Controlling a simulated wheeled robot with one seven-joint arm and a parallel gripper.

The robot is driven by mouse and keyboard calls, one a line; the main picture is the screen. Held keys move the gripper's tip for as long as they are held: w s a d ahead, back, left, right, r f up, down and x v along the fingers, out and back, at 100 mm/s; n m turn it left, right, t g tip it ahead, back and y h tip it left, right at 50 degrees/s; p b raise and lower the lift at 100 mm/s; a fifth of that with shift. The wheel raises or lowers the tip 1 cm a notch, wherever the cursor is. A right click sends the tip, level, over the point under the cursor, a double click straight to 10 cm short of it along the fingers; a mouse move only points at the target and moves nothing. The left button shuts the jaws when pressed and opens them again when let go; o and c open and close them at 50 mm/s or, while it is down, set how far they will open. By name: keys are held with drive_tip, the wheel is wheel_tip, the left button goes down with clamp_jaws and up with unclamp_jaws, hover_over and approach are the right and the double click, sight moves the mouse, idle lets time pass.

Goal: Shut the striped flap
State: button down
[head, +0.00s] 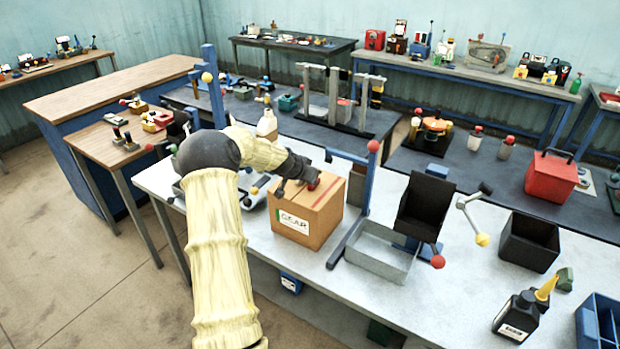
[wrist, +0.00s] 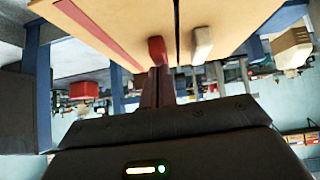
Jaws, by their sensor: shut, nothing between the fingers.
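A cardboard box (head: 302,212) with a white label stands upright on the pale bench in the head view. Its top shows a red stripe (head: 326,190), which also shows in the wrist view (wrist: 98,28). In the wrist view the striped flap (wrist: 122,18) lies beside a plain flap (wrist: 232,22), with a narrow dark seam between them. A red knob (wrist: 157,48) sits on the striped flap and a whitish knob (wrist: 202,45) on the plain one. My gripper (wrist: 158,75) is shut and empty, its tips at or very near the red knob. My wrist hides part of the box top in the head view.
A blue post with a red ball (head: 373,147) stands just right of the box. Beyond it are a grey tray (head: 380,252), a black tilted bin (head: 425,207) and a black open box (head: 529,241). A black bottle (head: 516,318) stands at the front right.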

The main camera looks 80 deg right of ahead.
drive_tip(key=shift+r+p, duration=0.3)
drive_tip(key=shift+r, duration=0.5)
wheel_tip(320, 180, up, 4)
drive_tip(key=shift+f+p, duration=0.1)
drive_tip(key=shift+p, duration=0.9)
drive_tip(key=b+v, duration=0.4)
drive_tip(key=v, duration=0.6)
